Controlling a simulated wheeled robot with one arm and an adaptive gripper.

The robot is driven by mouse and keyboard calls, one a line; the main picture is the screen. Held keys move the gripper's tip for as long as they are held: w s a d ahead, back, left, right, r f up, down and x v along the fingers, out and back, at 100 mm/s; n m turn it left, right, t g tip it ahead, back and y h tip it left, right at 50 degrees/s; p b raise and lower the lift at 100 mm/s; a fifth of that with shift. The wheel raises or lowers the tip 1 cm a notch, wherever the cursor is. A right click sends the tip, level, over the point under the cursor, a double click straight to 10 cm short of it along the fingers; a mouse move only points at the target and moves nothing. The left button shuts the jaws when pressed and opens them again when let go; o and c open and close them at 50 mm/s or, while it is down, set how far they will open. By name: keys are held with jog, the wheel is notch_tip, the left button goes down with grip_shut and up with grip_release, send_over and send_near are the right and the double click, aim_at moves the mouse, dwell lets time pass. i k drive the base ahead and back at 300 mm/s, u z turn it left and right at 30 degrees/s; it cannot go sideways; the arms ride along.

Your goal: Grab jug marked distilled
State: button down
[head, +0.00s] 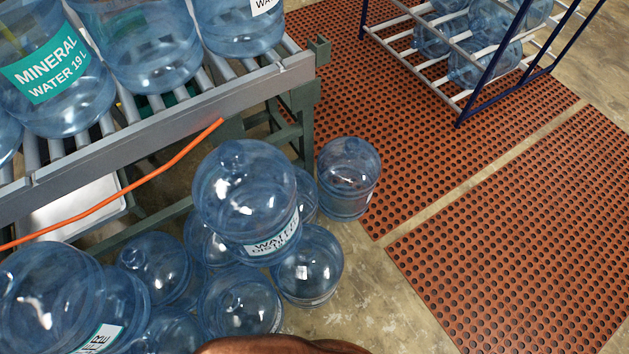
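A blue clear jug (245,190) stands out in the middle of the head view. Its white and teal label reads "WATER" and "DIST…", with the rest curving out of sight. It seems to rest above several other blue jugs on the floor, beside the end of the roller conveyor. Its neck points up and toward the upper left. My gripper is not in view.
The roller conveyor (170,128) at upper left carries several jugs, one a mineral water jug (55,75). An orange cable (150,176) hangs along it. A blue-framed rack (490,75) holds jugs at upper right. Red perforated mats (520,240) lie clear at right.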

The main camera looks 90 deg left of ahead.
aim_at(245, 190)
jog(key=u, duration=2.65)
jog(key=k, duration=0.3)
jog(key=u, duration=0.9)
jog(key=i, duration=0.45)
jog(key=z, duration=0.6)
jog(key=k, duration=0.4)
jog(key=u, duration=1.3)
